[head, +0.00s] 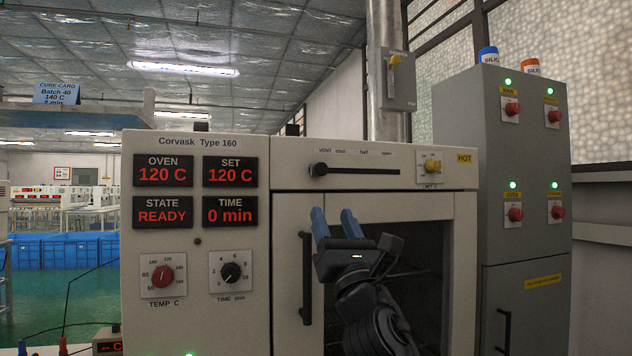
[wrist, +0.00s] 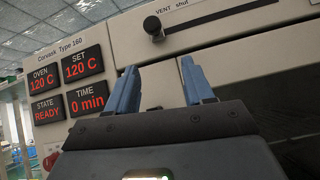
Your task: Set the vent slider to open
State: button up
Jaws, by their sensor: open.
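The vent slider is a round black knob (head: 319,170) at the left end of a dark horizontal slot (head: 360,171) on the oven's upper panel. The labels above the slot read VENT shut, half, open from left to right, and the knob is at the shut end. In the wrist view the knob (wrist: 153,26) is above the fingers, with the label "VENT shut" to its right. My gripper (head: 334,224) has two blue fingers, open and empty, below the slot in front of the oven door. The fingers (wrist: 162,90) are apart from the knob.
The oven door has a vertical dark handle (head: 306,278) left of my gripper. A yellow limit switch (head: 432,166) is right of the slot. Display panels (head: 163,171) and two dials are on the left. A grey cabinet (head: 530,200) with red knobs stands at right.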

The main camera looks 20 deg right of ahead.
jog(key=n, duration=0.1)
send_near(322, 171)
jog(key=x, duration=0.3)
jog(key=shift+t, duration=0.3)
jog(key=p+x, duration=0.1)
jog(key=x, duration=0.7)
jog(key=shift+f, duration=0.15)
grip_shut()
